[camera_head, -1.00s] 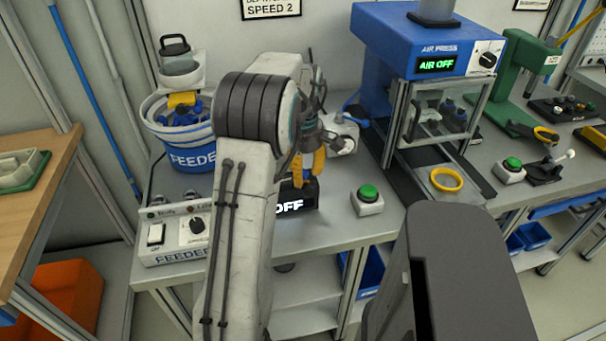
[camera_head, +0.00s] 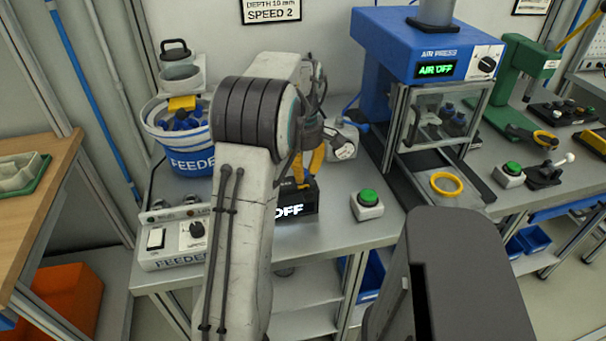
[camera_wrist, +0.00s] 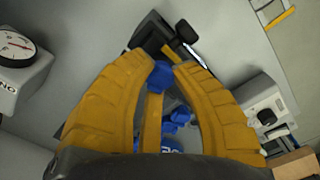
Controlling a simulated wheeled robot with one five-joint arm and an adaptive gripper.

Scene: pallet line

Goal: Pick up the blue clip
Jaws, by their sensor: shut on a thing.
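My gripper (camera_head: 306,172) has yellow fingers and hangs in front of my arm's end, close above the black display box marked OFF (camera_head: 295,203). In the wrist view the fingertips (camera_wrist: 163,72) are closed on a blue clip (camera_wrist: 160,76), which shows between them. The clip is hidden or too small to make out in the head view. More blue pieces (camera_wrist: 176,122) show beyond the fingers in the wrist view. In the head view, blue pieces (camera_head: 182,121) also lie in the blue and white feeder bucket (camera_head: 188,160) at the left.
A feeder control box (camera_head: 175,245) stands at the front left. A green button (camera_head: 367,203) is right of the display box. The blue air press (camera_head: 420,45), reading AIR OFF, stands further right with a yellow ring (camera_head: 446,183) before it. Bare bench surrounds the green button.

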